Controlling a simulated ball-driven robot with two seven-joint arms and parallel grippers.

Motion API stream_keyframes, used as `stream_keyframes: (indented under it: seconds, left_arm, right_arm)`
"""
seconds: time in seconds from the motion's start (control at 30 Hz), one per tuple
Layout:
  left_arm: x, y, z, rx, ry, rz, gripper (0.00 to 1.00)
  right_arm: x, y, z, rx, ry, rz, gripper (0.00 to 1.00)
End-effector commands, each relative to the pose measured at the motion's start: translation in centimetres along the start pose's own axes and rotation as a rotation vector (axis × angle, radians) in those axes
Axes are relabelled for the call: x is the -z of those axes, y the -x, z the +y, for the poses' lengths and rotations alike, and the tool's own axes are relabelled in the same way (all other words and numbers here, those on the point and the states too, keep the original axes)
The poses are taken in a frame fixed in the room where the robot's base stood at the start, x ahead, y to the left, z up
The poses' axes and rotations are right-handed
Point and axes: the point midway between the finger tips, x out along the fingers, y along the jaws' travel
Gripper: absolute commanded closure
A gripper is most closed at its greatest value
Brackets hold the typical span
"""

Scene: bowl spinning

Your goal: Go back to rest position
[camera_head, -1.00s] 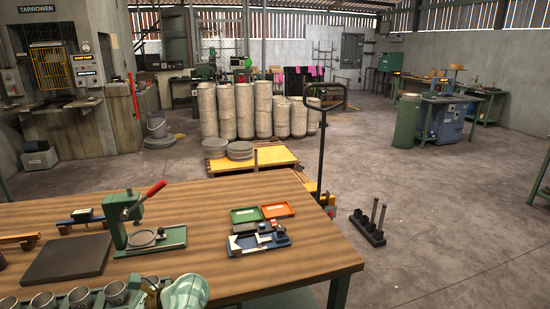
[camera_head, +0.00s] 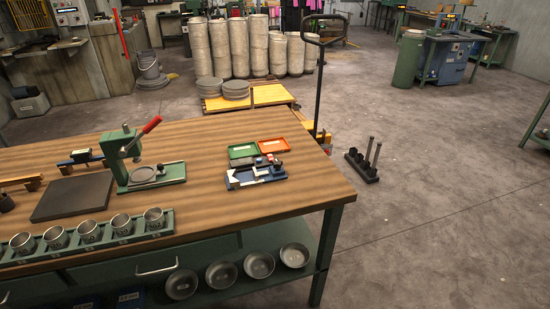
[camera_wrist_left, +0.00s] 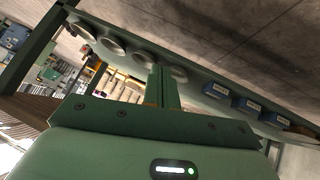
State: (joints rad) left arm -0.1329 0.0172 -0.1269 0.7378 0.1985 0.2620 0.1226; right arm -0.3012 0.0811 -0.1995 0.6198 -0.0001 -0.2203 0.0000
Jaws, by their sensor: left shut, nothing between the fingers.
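My left gripper (camera_wrist_left: 164,88) shows in the left wrist view, its two narrow fingers together with nothing between them. It is not visible in the head view. In the wrist view, metal bowls (camera_wrist_left: 108,41) on the lower shelf of the bench appear beyond the fingers, and the gripper is apart from them. In the head view, several bowls (camera_head: 221,275) stand tilted on that shelf (camera_head: 325,253). My right gripper is in neither view.
The wooden bench (camera_head: 225,205) holds a green press (camera_head: 125,160), a dark slab (camera_head: 73,197), numbered cups (camera_head: 88,231), and green (camera_head: 243,151) and orange (camera_head: 272,146) trays. A pallet jack (camera_head: 319,80) and a black stand (camera_head: 362,166) are behind and right. Open floor (camera_head: 440,220) lies right.

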Motion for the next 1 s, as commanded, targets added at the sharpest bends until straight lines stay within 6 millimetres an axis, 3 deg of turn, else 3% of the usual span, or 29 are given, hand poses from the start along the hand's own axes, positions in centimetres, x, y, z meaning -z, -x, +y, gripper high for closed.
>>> stream_keyframes:
  seconds: [0.03, 0.1, 0.2, 0.3, 0.4, 0.53, 1.0]
  left_arm:
    - [-3.5, 1.3, -1.4, 0.015, -0.092, -0.104, 1.0]
    - [-8.0, 3.2, -3.3, 0.03, -0.224, -0.246, 1.0]
    - [-13.3, 6.5, -6.0, 0.042, -0.388, -0.428, 1.0]
    - [-17.0, 9.3, -8.3, 0.047, -0.514, -0.568, 1.0]
    - [-19.2, 11.4, -9.9, 0.048, -0.595, -0.66, 1.0]
    - [-20.2, 12.6, -10.7, 0.046, -0.642, -0.71, 1.0]
    - [-20.2, 12.6, -10.7, 0.046, -0.642, -0.71, 1.0]
  right_arm:
    - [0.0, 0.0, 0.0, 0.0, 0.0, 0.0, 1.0]
    - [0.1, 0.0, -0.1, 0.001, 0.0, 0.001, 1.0]
    - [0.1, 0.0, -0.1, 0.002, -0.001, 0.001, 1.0]
    - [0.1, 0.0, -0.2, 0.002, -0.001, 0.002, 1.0]
    - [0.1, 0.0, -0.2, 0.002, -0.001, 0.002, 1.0]
    - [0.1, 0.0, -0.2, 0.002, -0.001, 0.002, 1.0]
    - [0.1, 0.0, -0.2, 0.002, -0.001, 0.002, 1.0]
